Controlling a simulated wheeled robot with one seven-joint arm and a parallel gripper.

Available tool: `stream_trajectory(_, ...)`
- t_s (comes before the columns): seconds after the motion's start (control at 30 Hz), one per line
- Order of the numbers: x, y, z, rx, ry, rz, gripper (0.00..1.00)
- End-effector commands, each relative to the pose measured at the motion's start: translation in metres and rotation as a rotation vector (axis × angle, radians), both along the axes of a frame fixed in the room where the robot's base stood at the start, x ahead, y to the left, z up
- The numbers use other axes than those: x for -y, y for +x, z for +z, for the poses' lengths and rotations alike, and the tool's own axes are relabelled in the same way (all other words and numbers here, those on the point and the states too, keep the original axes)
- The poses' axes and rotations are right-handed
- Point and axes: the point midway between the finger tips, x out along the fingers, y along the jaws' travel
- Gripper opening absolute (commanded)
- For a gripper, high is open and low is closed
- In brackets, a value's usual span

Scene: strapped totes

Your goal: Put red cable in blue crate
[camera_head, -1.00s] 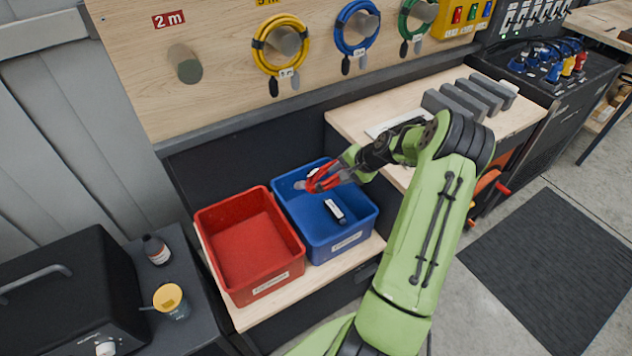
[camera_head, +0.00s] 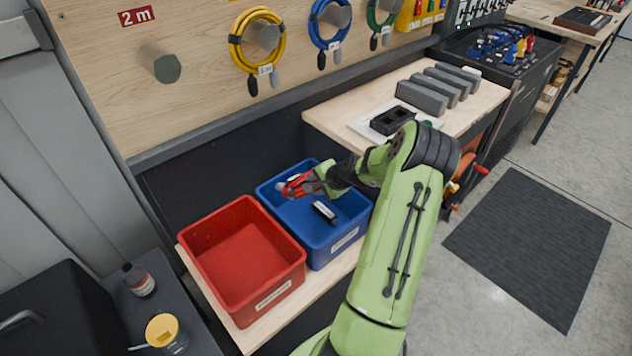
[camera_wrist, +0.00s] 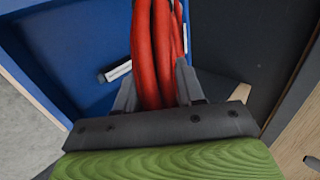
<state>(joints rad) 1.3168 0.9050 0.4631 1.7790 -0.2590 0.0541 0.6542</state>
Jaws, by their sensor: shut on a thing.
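The red cable (camera_head: 294,188) is a coiled bundle held in my gripper (camera_head: 312,184). In the wrist view the red cable (camera_wrist: 156,50) runs as several thick strands between the two fingers of my gripper (camera_wrist: 156,90), which are shut on it. The blue crate (camera_head: 352,226) stands on the wooden bench, and the cable is over or inside its back left part; I cannot tell whether it touches the crate floor. The blue crate's wall (camera_wrist: 40,60) also fills the left of the wrist view. A small black item with a white label (camera_head: 324,212) lies in the crate.
A red crate (camera_head: 275,292), which looks empty, stands directly left of the blue one. A bottle (camera_head: 139,281) and a yellow-lidded jar (camera_head: 163,330) stand at lower left. Cables hang on the back board, including a yellow one (camera_head: 236,45). Grey blocks (camera_head: 421,97) lie on the right bench.

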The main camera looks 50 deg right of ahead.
Motion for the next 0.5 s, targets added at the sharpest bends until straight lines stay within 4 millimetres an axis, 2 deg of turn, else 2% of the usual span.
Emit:
stream_trajectory(0.03,0.0,0.001,-0.009,0.004,-0.001,0.001,0.0)
stream_trajectory(0.5,0.0,0.001,-0.061,0.003,-0.001,0.001,0.0)
